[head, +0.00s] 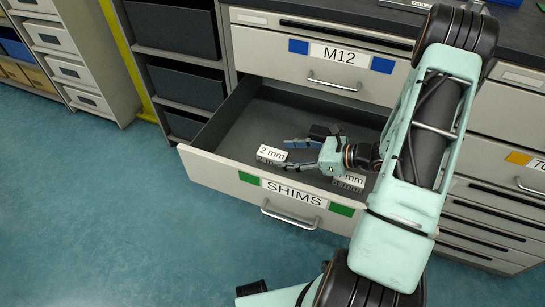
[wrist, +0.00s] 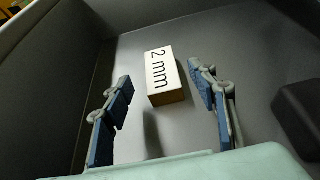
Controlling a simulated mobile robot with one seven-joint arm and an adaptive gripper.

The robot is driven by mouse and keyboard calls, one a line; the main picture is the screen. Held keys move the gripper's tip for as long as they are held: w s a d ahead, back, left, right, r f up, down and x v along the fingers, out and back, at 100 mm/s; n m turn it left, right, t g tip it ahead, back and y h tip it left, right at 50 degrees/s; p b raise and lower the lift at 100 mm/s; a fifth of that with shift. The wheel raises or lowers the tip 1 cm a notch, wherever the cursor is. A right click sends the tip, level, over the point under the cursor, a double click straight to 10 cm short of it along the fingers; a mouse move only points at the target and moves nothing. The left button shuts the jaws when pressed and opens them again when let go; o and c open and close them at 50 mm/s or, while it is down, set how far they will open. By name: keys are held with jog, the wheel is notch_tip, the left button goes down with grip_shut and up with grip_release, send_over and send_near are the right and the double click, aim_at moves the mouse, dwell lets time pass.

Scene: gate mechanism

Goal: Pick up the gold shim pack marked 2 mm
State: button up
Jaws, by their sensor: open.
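A block-shaped shim pack marked 2 mm (wrist: 166,76) lies on the floor of the open SHIMS drawer, with a pale top and a tan side in the wrist view. In the head view the pack (head: 271,154) is at the drawer's left part, just beyond the fingertips. My gripper (head: 285,153) is open and low inside the drawer. In the wrist view its blue-padded fingers (wrist: 160,85) stand to the left and right of the pack, with a gap on each side. A second pale pack with mm lettering (head: 349,181) is partly hidden by my gripper.
The SHIMS drawer front (head: 236,180) and side walls surround my gripper. A dark object (wrist: 298,112) is at the right in the wrist view. The closed M12 drawer (head: 260,42) is above. Drawer floor (head: 245,128) behind the pack is clear.

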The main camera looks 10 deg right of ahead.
aim_at(274, 154)
jog(key=shift+b+x, duration=0.3)
jog(key=shift+x, duration=1.7)
jog(key=shift+d, duration=0.1)
grip_shut()
